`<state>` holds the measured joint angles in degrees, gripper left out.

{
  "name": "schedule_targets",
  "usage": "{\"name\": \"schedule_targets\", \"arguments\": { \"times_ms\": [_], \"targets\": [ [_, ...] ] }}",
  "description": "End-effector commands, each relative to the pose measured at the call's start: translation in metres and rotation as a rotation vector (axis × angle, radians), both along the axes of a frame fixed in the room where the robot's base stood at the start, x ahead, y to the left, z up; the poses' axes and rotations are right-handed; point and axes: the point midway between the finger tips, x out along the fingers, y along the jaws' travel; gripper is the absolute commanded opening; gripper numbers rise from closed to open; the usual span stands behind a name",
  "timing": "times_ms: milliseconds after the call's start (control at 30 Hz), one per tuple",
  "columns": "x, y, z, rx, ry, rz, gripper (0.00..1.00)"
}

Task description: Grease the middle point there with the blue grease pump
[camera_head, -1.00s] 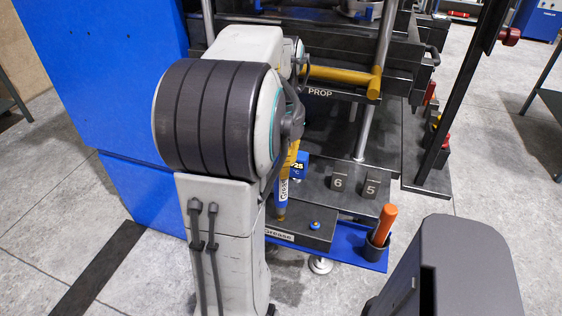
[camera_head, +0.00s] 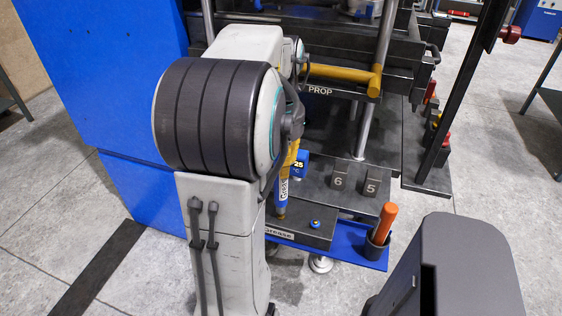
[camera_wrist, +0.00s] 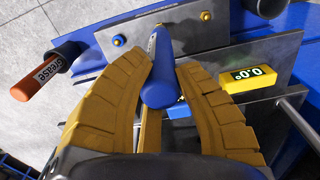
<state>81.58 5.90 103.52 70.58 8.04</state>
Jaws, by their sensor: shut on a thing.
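The blue grease pump (camera_head: 282,190) is held upright in my gripper (camera_wrist: 165,62), whose yellow fingers close on it from both sides. In the wrist view the pump (camera_wrist: 162,88) points away from the camera. In the head view its lower tip is at the dark grease block (camera_head: 325,237); I cannot tell whether it touches. One blue-and-yellow grease point (camera_head: 315,224) shows right of the tip. In the wrist view a left point (camera_wrist: 118,40) and a right point (camera_wrist: 205,16) show either side of the pump, and the middle one is hidden.
An orange grease pump (camera_head: 388,220) stands in a dark holder (camera_head: 377,245) to the right. Tags 6 (camera_head: 339,178) and 5 (camera_head: 371,183) are on the plate behind. A yellow prop bar (camera_head: 340,75) crosses above. A yellow readout (camera_wrist: 240,78) is right of the fingers.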

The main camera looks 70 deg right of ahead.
Motion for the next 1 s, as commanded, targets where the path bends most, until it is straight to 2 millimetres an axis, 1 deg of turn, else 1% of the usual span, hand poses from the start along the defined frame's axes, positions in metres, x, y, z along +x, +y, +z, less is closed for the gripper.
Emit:
{"name": "schedule_targets", "arguments": {
  "times_ms": [533, 1000],
  "targets": [
    [0.0000, -0.0002, -0.0061, -0.001, 0.000, 0.000, 0.00],
    [0.0000, -0.0001, -0.0059, -0.001, 0.000, 0.000, 0.00]
  ]
}}
